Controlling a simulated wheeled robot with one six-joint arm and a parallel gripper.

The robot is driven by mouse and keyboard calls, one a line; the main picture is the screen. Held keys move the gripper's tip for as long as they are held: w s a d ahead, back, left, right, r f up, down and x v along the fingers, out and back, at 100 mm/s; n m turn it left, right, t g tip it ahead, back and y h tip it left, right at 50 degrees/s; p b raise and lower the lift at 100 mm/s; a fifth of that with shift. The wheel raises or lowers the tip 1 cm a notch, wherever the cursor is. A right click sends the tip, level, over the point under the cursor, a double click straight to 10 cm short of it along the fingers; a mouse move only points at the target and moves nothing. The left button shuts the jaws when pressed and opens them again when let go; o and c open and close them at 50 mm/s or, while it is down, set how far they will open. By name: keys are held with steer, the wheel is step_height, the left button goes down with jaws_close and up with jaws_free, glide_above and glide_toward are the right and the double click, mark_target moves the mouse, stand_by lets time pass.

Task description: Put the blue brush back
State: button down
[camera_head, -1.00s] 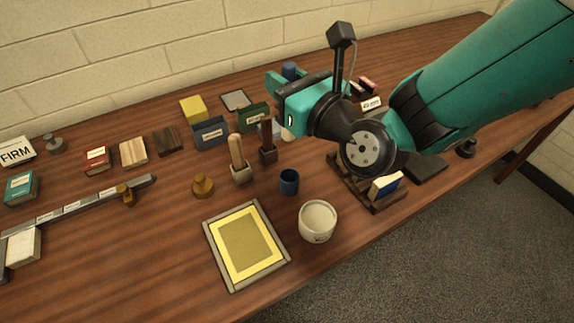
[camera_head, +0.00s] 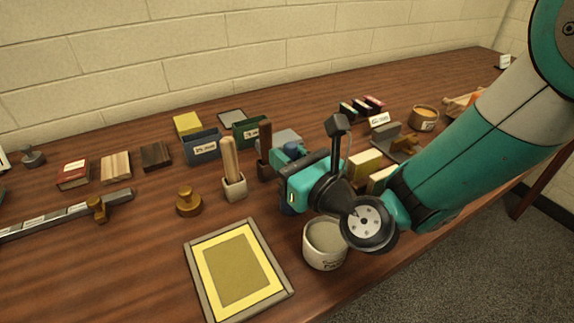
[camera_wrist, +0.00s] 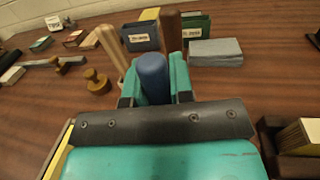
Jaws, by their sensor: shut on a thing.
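My gripper (camera_wrist: 155,88) is shut on the blue brush (camera_wrist: 153,72). Its rounded blue handle stands between the two teal fingers in the wrist view. In the head view the top of the brush (camera_head: 293,149) shows just above the gripper (camera_head: 293,185). The brush's lower end is hidden. The gripper is low over the spot of the small blue cup, behind the white pot. Only a dark blue bit (camera_head: 286,209) shows under the gripper there, likely the cup. I cannot tell whether the brush is inside it.
A tan-handled brush (camera_head: 229,158) stands in a pale holder, and a dark-handled one (camera_head: 265,136) in a dark holder, just left of the gripper. A white pot (camera_head: 324,258) stands close in front. A yellow framed tray (camera_head: 189,262) lies front left. Wooden blocks (camera_head: 364,163) are to the right.

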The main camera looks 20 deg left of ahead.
steer(key=c, duration=1)
jaws_free()
steer(key=shift+s+d+b, duration=0.15)
steer(key=shift+d+b, duration=0.05)
steer(key=shift+b, duration=0.25)
steer(key=b+v, duration=0.9)
steer(key=shift+s+d+f+b, duration=0.1)
steer(key=shift+s+d+b, duration=0.1)
steer(key=shift+d+b, duration=0.2)
steer(key=shift+s+d+r+b, duration=0.2)
steer(key=shift+s+d+b, duration=0.25)
steer(key=shift+d+b, duration=0.4)
steer(key=shift+a, duration=0.1)
